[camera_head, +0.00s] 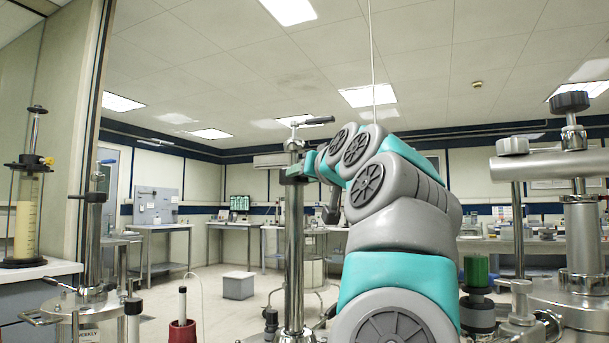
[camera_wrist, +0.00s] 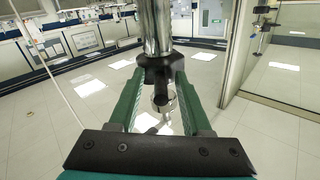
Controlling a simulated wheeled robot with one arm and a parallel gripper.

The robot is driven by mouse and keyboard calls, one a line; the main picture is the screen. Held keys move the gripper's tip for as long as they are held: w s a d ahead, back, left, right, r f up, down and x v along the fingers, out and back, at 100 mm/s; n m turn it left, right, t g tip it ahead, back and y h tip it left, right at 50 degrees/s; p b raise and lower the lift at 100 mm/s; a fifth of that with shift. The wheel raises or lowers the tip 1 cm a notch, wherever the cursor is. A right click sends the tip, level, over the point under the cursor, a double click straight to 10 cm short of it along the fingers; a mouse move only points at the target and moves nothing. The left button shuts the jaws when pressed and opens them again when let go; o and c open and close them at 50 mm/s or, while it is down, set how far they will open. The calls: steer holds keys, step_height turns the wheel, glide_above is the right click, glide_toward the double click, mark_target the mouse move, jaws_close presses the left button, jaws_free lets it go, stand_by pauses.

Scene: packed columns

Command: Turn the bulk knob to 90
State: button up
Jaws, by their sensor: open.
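No label reading "bulk" is legible, so I cannot tell for certain which part is the bulk knob. My gripper (camera_head: 296,174) is high beside an upright chrome column (camera_head: 294,235) topped by a bar with a black grip (camera_head: 318,121). In the wrist view, my gripper's green fingers (camera_wrist: 160,78) are spread on either side of a black fitting (camera_wrist: 163,68) on a chrome shaft (camera_wrist: 156,28). Gaps show between the fingers and the fitting, and nothing looks clamped. No scale or angle mark is readable. My arm hides part of the middle of the head view.
At right stands metal equipment with a black knob (camera_head: 570,101), a grey cap (camera_head: 512,145) and a green cylinder (camera_head: 476,270). At left are another metal column (camera_head: 95,235) and a glass cylinder (camera_head: 27,215). A red container (camera_head: 182,331) stands low in front. Open floor lies behind.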

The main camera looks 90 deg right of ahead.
steer(key=shift+s+a, duration=0.1)
steer(key=b+v, duration=0.2)
steer(key=v, duration=0.5)
steer(key=shift+a, duration=0.3)
stand_by(0.3)
